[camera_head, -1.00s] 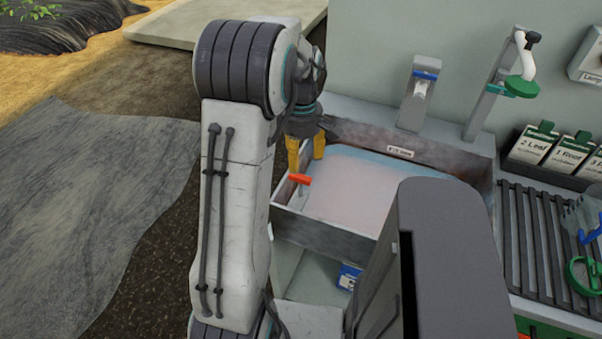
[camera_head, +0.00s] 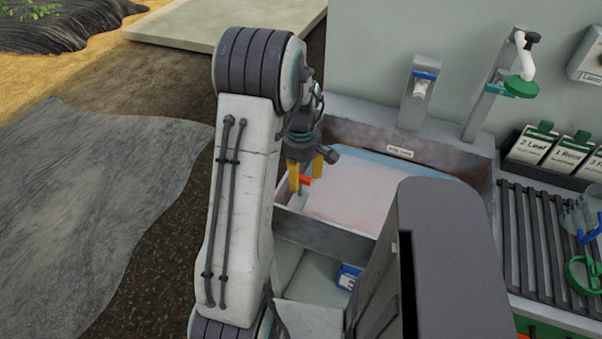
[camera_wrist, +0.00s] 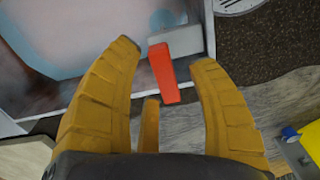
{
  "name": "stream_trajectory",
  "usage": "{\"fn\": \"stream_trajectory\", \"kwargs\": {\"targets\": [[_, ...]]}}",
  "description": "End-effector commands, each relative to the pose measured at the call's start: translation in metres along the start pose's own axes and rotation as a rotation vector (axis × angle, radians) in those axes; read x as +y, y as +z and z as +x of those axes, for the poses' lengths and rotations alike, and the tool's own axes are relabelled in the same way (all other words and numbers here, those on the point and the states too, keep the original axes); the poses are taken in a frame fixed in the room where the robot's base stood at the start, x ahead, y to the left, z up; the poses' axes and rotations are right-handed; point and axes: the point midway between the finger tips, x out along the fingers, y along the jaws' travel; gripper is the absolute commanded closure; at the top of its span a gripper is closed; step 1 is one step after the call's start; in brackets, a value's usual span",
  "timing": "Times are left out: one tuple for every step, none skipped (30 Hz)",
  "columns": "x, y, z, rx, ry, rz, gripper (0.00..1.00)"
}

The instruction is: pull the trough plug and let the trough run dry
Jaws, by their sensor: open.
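The trough (camera_head: 325,238) is a grey basin holding pale pinkish liquid (camera_head: 355,190). The plug's red handle (camera_head: 305,181) stands at the trough's left end, partly hidden behind my fingers in the head view. In the wrist view the red handle (camera_wrist: 163,72) lies between the tips of my yellow fingers, nearer the right one, with a grey piece at its far end. My gripper (camera_head: 307,178) is open and points down over that end of the trough; it also fills the wrist view (camera_wrist: 165,52). No finger clearly touches the handle.
A dispenser (camera_head: 420,90) and a stand with a green-headed fitting (camera_head: 500,85) rise behind the trough. Labelled boxes (camera_head: 550,148) and a slatted rack (camera_head: 530,220) are at the right. A blue box (camera_head: 348,277) sits below the trough.

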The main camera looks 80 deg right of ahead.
Motion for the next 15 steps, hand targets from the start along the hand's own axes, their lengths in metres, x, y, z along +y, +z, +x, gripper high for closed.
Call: {"fn": "stream_trajectory", "kwargs": {"targets": [[0.0, 0.0, -0.0001, 0.0, 0.0, 0.0, 0.45], [0.0, 0.0, -0.0001, 0.0, 0.0, 0.0, 0.48], [0.0, 0.0, -0.0001, 0.0, 0.0, 0.0, 0.52], [0.0, 0.0, -0.0001, 0.0, 0.0, 0.0, 0.54], [0.0, 0.0, -0.0002, 0.0, 0.0, 0.0, 0.57], [0.0001, 0.0, -0.0002, 0.0, 0.0, 0.0, 0.6], [0.0001, 0.0, -0.0002, 0.0, 0.0, 0.0, 0.63], [0.0001, 0.0, -0.0002, 0.0, 0.0, 0.0, 0.66], [0.0001, 0.0, -0.0003, 0.0, 0.0, 0.0, 0.69], [0.0001, 0.0, -0.0003, 0.0, 0.0, 0.0, 0.72], [0.0001, 0.0, -0.0003, 0.0, 0.0, 0.0, 0.75], [0.0001, 0.0, -0.0003, 0.0, 0.0, 0.0, 0.78], [0.0001, 0.0, -0.0003, 0.0, 0.0, 0.0, 0.81], [0.0001, 0.0, -0.0003, 0.0, 0.0, 0.0, 0.84], [0.0001, 0.0, -0.0003, 0.0, 0.0, 0.0, 0.87]]}}
